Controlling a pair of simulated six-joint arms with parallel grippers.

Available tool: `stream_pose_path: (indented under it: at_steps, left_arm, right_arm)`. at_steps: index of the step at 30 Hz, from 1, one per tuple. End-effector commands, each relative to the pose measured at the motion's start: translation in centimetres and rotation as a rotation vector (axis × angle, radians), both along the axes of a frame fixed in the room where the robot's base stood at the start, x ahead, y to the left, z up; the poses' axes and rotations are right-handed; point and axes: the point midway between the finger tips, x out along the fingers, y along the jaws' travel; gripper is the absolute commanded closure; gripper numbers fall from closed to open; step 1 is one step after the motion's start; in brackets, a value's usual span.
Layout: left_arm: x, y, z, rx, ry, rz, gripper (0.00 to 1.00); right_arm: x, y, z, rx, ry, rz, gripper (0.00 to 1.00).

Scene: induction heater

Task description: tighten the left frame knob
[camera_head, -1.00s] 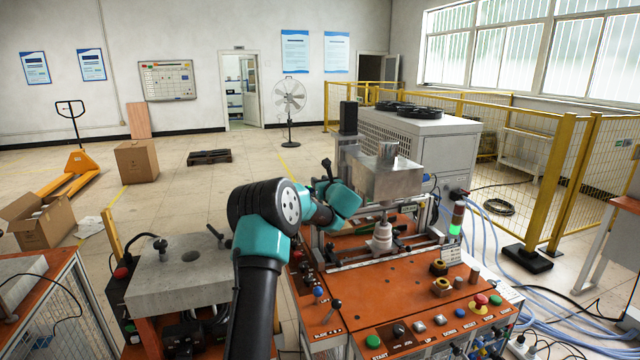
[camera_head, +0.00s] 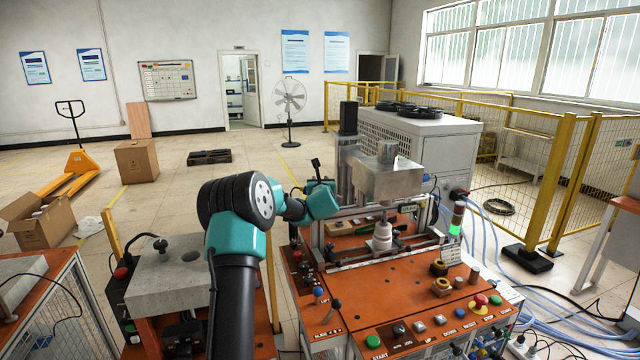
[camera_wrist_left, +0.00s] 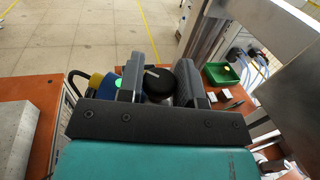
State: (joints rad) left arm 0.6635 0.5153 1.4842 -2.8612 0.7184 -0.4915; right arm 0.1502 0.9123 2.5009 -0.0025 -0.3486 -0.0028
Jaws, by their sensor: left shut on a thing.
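In the left wrist view, a round black knob (camera_wrist_left: 158,83) with a pale line on its top sits between the two grey fingers of my left gripper (camera_wrist_left: 160,64). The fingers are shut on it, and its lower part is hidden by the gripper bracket. In the head view, my teal left wrist (camera_head: 320,201) is at the left side of the machine frame (camera_head: 345,182). The fingers and the knob cannot be made out there. My right gripper is in neither view.
The metal block (camera_head: 385,180) of the heater stands just right of my left wrist, above a white coil piece (camera_head: 382,238). A green tray (camera_wrist_left: 221,75) lies right of the fingers. The orange panel (camera_head: 370,305) with buttons is in front. A grey slab (camera_head: 165,285) stands at left.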

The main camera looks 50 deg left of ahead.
Motion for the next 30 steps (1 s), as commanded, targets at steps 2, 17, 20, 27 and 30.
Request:
stream_pose_path:
  at_steps: [2, 17, 20, 27, 30]
  left_arm:
    - [0.0, 0.0, 0.3, 0.002, -0.003, -0.001, 0.91]
    - [0.0, 0.0, 0.1, 0.001, -0.002, 0.0, 0.45]
    - [0.0, 0.0, 0.1, 0.001, -0.001, 0.0, 0.45]
    - [-0.3, -0.5, 0.0, 0.0, 0.0, 0.0, 0.45]
    - [-0.9, -1.2, 0.1, 0.0, 0.0, 0.001, 0.45]
  right_arm:
    - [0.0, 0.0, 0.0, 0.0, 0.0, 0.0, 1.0]
    - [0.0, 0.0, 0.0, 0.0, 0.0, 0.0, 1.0]
    - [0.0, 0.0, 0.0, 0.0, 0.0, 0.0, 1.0]
    - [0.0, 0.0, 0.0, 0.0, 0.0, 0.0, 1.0]
    - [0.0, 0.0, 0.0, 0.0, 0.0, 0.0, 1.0]
